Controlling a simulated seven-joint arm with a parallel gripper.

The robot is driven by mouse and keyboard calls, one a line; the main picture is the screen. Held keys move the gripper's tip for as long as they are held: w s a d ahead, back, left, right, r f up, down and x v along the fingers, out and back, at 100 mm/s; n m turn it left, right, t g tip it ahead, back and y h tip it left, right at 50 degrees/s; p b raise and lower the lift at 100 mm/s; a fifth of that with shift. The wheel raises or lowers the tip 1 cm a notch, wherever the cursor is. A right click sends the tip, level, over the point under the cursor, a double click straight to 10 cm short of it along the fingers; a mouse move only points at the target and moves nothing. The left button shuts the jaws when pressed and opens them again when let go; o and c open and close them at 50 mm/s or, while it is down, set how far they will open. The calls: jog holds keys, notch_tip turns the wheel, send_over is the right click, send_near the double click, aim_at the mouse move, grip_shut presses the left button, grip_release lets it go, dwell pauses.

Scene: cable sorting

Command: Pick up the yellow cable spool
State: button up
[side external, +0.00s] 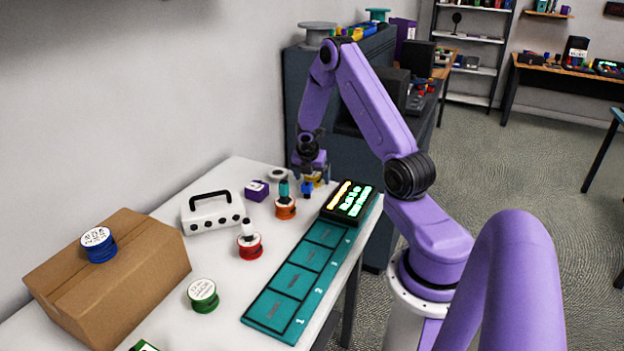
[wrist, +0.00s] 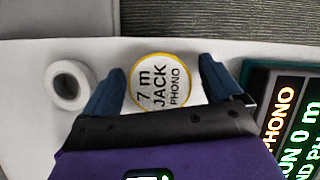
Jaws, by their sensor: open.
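The yellow cable spool (wrist: 160,88) stands on the white table in the wrist view, its round white label reading "7 m JACK PHONO" inside a yellow rim. My gripper (wrist: 162,66) is open, with one blue finger on each side of the spool. The fingers look apart from its rim, and nothing is held. In the side external view my gripper (side external: 308,187) points down at the table's far end, and the arm's end largely hides the spool there. I cannot tell the exact height of the fingertips.
A white ring-shaped item (wrist: 68,86) lies left of the fingers. A lit display box (side external: 350,201) is close on the right, by the teal numbered tray (side external: 303,285). Orange (side external: 285,208), red (side external: 250,246) and green (side external: 203,296) spools stand nearer the camera. A blue spool (side external: 99,246) sits on a cardboard box (side external: 150,278).

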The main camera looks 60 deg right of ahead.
jog(key=c, duration=1.2)
jog(key=shift+o, duration=0.2)
jog(key=shift+r, duration=0.1)
